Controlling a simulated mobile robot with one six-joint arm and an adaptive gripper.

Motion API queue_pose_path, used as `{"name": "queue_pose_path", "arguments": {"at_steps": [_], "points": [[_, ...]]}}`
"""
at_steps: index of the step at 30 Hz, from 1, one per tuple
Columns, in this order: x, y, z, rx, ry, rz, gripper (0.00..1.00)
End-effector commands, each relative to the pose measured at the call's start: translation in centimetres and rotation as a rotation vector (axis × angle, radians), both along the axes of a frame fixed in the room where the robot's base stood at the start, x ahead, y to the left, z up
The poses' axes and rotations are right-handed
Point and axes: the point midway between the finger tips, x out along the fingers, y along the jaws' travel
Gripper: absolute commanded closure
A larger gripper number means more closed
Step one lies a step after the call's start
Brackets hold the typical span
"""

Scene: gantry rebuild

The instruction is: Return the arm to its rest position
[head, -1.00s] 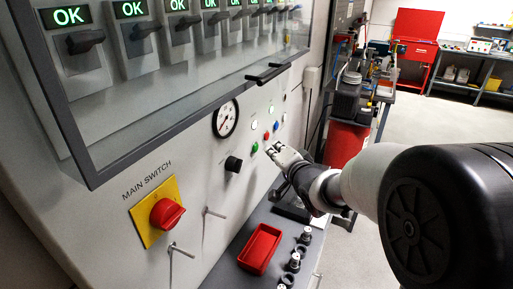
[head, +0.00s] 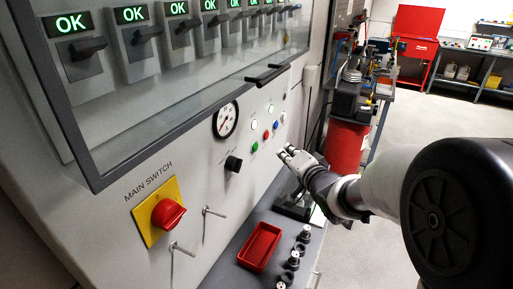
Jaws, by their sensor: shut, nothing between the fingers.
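My gripper (head: 287,152) is shut and empty. It stands in front of the grey control panel (head: 110,225), to the right of the small coloured buttons and apart from them. My arm (head: 385,190) reaches in from the right edge of the picture. The white wrist and black joint housing hide part of the floor and the shelf's right side.
A yellow plate with a red main switch (head: 168,214) sits on the panel, with two T-handles near it. A glass cover (head: 185,110) with a dark frame juts out above. A red tray (head: 260,247) lies on the grey shelf below. A red cylinder stands behind.

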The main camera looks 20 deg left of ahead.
Motion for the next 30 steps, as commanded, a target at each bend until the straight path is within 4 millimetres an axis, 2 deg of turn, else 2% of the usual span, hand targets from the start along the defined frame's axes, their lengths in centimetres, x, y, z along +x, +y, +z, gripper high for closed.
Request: {"name": "queue_pose_path", "arguments": {"at_steps": [5, 8, 11, 14, 15, 17, 18, 20, 22, 24, 26, 27, 30], "points": [[0.0, 0.0, 0.0, -0.001, 0.000, 0.000, 1.00], [0.0, -0.9, 0.5, -0.026, -0.005, -0.019, 1.00], [-0.4, -3.9, 1.8, -0.119, -0.013, -0.076, 1.00], [-2.0, -8.9, 3.2, -0.277, 0.000, -0.155, 1.00], [-3.1, -11.2, 3.6, -0.348, 0.015, -0.187, 1.00], [-5.2, -14.5, 4.1, -0.454, 0.048, -0.225, 1.00], [-6.8, -16.5, 4.2, -0.519, 0.077, -0.241, 1.00], [-9.7, -19.3, 4.3, -0.613, 0.125, -0.256, 1.00], [-13.4, -22.2, 4.1, -0.711, 0.190, -0.254, 1.00], [-17.6, -24.4, 3.6, -0.796, 0.261, -0.231, 1.00], [-21.4, -25.9, 3.1, -0.858, 0.320, -0.197, 1.00], [-23.8, -26.6, 2.6, -0.893, 0.360, -0.167, 1.00], [-29.4, -27.5, 1.4, -0.955, 0.439, -0.081, 1.00]]}}
